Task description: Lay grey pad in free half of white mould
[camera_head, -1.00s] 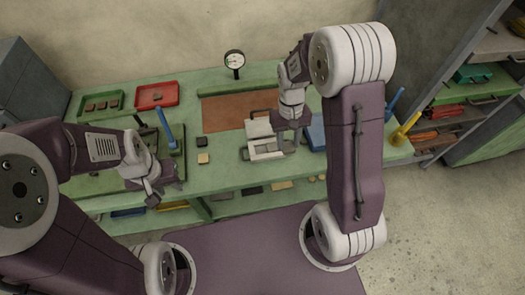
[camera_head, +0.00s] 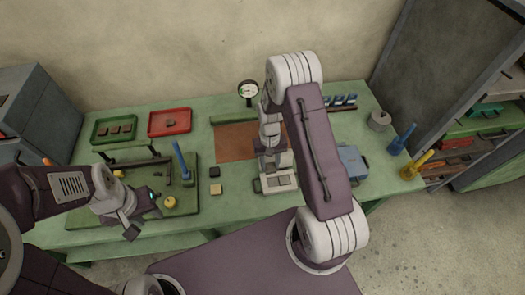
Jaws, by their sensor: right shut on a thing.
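The white mould (camera_head: 281,184) lies on the green bench, right of the middle, with a recessed face showing at its front. My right gripper (camera_head: 273,164) is low over its rear part and covers much of it. It is shut on the grey pad, but the pad is mostly hidden by the gripper, so I cannot tell whether it touches the mould. My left gripper (camera_head: 143,216) is open and empty, at the front of a green board on the left.
The green board (camera_head: 190,200) carries a blue post (camera_head: 180,160) and a yellow knob. Small black (camera_head: 215,172) and tan (camera_head: 216,189) blocks lie left of the mould. A blue box (camera_head: 352,162) is on the right. Red (camera_head: 169,122) and green (camera_head: 114,128) trays stand behind.

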